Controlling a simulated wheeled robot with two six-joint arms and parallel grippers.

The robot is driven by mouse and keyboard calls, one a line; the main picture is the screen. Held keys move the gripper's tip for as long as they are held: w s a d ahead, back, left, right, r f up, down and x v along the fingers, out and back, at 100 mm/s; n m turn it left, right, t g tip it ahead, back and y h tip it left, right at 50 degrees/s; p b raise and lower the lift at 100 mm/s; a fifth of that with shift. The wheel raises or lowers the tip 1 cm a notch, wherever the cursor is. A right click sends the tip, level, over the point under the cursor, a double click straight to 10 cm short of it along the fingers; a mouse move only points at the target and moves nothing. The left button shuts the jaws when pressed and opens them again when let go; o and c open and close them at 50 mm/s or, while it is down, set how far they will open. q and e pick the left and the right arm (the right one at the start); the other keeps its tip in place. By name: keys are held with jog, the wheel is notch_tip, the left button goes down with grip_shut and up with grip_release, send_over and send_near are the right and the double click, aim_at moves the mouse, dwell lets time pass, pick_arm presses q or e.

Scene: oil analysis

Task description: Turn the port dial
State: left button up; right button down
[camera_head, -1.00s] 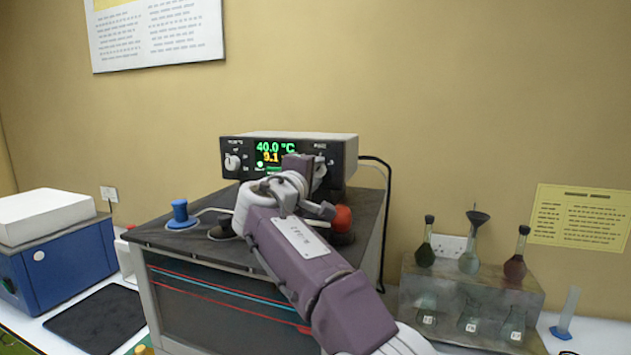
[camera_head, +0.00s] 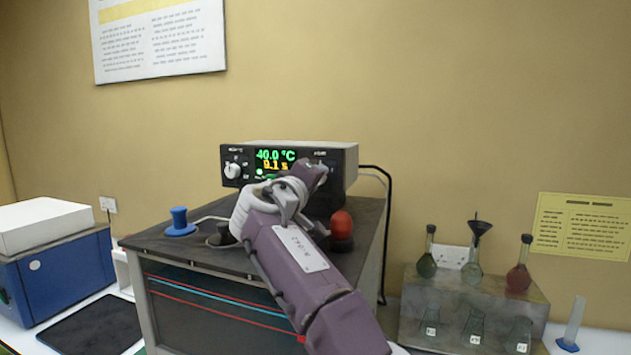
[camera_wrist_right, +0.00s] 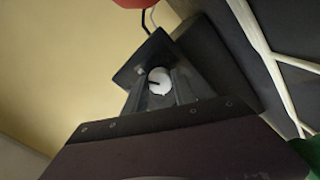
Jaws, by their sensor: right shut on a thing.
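The control unit (camera_head: 345,160) sits on the dark bath top, its lit display (camera_head: 275,159) showing 40.0 °C in green. A white dial (camera_head: 233,171) is visible at the left of its front panel. My right gripper (camera_head: 314,172) reaches the panel's right part, and its arm hides most of that area. In the right wrist view, a round white dial with a dark pointer mark (camera_wrist_right: 160,81) lies between the fingers of the right gripper (camera_wrist_right: 160,90), which is shut on it. My left gripper is not in view.
A blue knob (camera_head: 179,222), a black knob (camera_head: 221,235) and a red knob (camera_head: 342,226) stand on the bath top (camera_head: 150,240) around my arm. A flask rack (camera_head: 410,290) stands at right, a blue box with a white lid (camera_head: 60,270) at left. A black cable runs behind the unit.

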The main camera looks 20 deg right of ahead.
jog(key=shift+r, duration=0.1)
jog(key=c, duration=1.1)
grip_release()
jog(key=shift+o, duration=0.4)
jog(key=shift+w, duration=0.1)
jog(key=b+v, duration=0.3)
jog(key=v, duration=0.6)
